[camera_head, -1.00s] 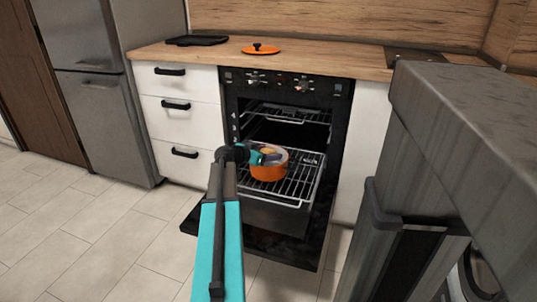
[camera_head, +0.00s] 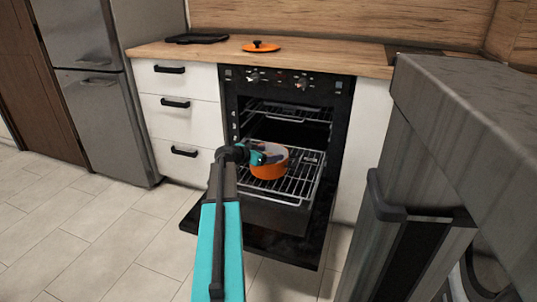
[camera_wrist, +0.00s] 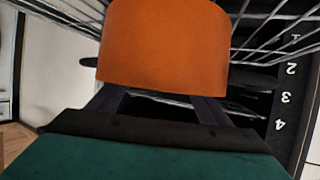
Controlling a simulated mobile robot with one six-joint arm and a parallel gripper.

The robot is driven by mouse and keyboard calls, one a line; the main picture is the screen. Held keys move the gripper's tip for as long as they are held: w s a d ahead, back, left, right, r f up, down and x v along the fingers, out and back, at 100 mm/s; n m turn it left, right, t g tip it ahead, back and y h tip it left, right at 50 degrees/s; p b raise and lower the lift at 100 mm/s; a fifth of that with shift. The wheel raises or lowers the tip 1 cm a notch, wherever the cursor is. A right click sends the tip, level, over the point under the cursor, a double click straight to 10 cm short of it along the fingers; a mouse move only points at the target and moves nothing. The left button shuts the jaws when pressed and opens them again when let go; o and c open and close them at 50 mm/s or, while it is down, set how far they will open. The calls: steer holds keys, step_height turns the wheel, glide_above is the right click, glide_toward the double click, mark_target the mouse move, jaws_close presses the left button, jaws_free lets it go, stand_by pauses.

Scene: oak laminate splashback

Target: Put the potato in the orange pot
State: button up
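The orange pot (camera_head: 268,170) stands on the pulled-out wire rack of the open oven. Its outer wall (camera_wrist: 165,45) fills the upper middle of the wrist view. My gripper (camera_head: 274,154) is at the pot's mouth, reaching in from the left. In the wrist view my two dark fingers are spread wide apart, and the pot's wall hides their tips. My gripper looks open. I cannot make out the potato in either current view; the pot's wall and my gripper hide most of the pot's inside.
The oven rack (camera_head: 299,188) and the lowered oven door (camera_head: 285,246) surround the pot. An orange lid (camera_head: 260,47) and a dark tray (camera_head: 196,39) lie on the wooden counter. White drawers (camera_head: 180,122) stand left of the oven. A grey worktop block (camera_head: 470,130) is at the right.

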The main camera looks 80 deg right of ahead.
steer(key=shift+o, duration=0.7)
steer(key=shift+r, duration=0.1)
steer(key=shift+r+p, duration=0.55)
steer(key=shift+p, duration=0.3)
steer(key=p+v, duration=0.2)
steer(key=v, duration=1)
steer(key=shift+p, duration=0.4)
steer(key=shift+w+f, duration=0.1)
steer(key=shift+f, duration=0.05)
